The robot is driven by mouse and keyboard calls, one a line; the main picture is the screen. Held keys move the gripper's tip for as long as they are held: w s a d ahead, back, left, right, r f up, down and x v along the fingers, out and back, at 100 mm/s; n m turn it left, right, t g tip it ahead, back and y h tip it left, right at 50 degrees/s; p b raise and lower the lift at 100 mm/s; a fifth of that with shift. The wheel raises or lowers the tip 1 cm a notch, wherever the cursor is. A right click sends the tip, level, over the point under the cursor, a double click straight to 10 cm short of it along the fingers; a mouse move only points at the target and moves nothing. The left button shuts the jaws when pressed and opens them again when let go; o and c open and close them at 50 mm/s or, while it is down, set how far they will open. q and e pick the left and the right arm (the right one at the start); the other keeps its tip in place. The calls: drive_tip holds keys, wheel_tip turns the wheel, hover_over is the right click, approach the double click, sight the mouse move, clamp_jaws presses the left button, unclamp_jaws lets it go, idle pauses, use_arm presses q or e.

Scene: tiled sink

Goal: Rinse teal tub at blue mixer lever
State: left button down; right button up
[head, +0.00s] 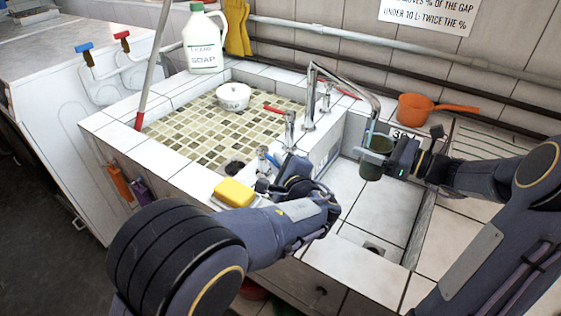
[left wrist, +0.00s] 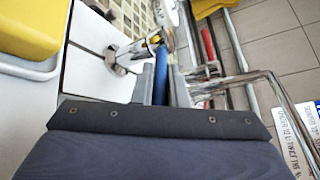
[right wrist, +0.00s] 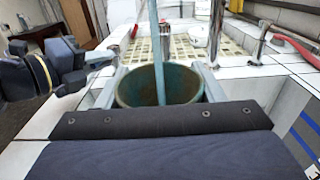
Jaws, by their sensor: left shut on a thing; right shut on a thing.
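The teal tub (head: 374,163) is held upright in the right basin, under the tall bent spout (head: 345,82). My right gripper (head: 388,153) is shut on its side. In the right wrist view, the tub (right wrist: 184,87) opens upward between the fingers. A pale blue water stream (right wrist: 158,55) falls into it. My left gripper (head: 272,174) is at the tap on the divider and shut on the blue mixer lever (left wrist: 161,75), which shows between its fingers in the left wrist view. In the head view, my gripper largely hides this lever.
A yellow sponge (head: 234,193) lies on the front ledge beside my left gripper. A red-levered tap (head: 288,130) stands behind it. The left basin holds a white lidded pot (head: 233,96). An orange pan (head: 425,108) and a soap jug (head: 203,42) stand at the back.

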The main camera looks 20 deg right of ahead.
idle(0.3)
use_arm(q)
drive_tip(key=c, duration=1.5)
unclamp_jaws()
drive_tip(key=shift+o, duration=0.2)
drive_tip(key=shift+s, duration=0.1)
drive_tip(key=v, duration=1.1)
drive_tip(key=shift+s+r, duration=0.15)
drive_tip(key=shift+s, duration=0.25)
